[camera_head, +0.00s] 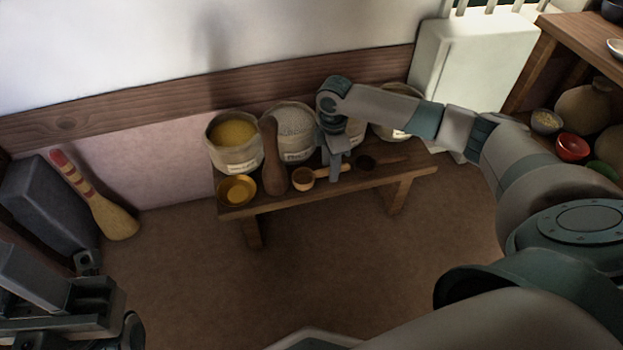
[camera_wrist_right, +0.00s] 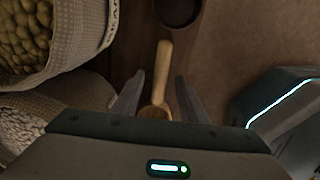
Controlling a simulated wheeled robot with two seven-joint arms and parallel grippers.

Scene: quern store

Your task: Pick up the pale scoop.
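The pale scoop (camera_head: 302,181) lies on a low wooden bench (camera_head: 330,192), with its handle pointing right in the head view. In the right wrist view the pale scoop (camera_wrist_right: 163,72) runs between the fingers, its bowl partly hidden by my gripper body. My right gripper (camera_head: 336,175) is open above the scoop's handle. In the wrist view the right gripper (camera_wrist_right: 159,98) has one finger on each side of the scoop, with gaps visible. My left gripper (camera_head: 75,295) is at the lower left, away from the bench; its finger opening is unclear.
A dark scoop (camera_head: 366,162) lies right of the pale one. A wooden pestle-like tool (camera_head: 272,165) and a yellow bowl (camera_head: 237,191) stand left. Several filled sacks, including one of yellow grain (camera_head: 236,158), line the back. The floor in front is clear.

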